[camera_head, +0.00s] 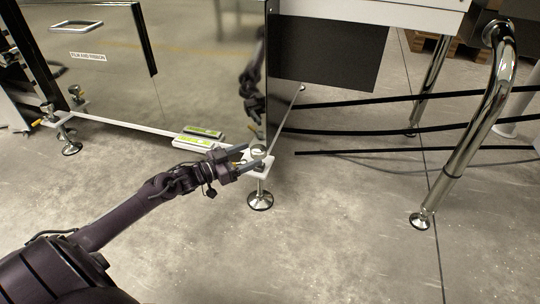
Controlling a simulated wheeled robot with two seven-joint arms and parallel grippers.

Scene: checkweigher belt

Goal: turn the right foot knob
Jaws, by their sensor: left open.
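The right foot knob (258,152) is a small round metallic knob on top of a white bracket at the near corner of the machine. Below it a threaded foot (260,199) stands on the floor with a round base. My left gripper (249,160) is open, with its fingers reaching in from the left at the knob. One finger lies on the far side and one on the near side of it. Whether the fingers touch the knob I cannot tell. My right gripper is not in view.
A mirror-like cabinet (195,62) with a dark edge rises behind the knob. A green-and-white level-like block (198,137) lies on the rail left of my gripper. Black cables (400,130) and a chrome leg (468,140) are at the right. The front floor is clear.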

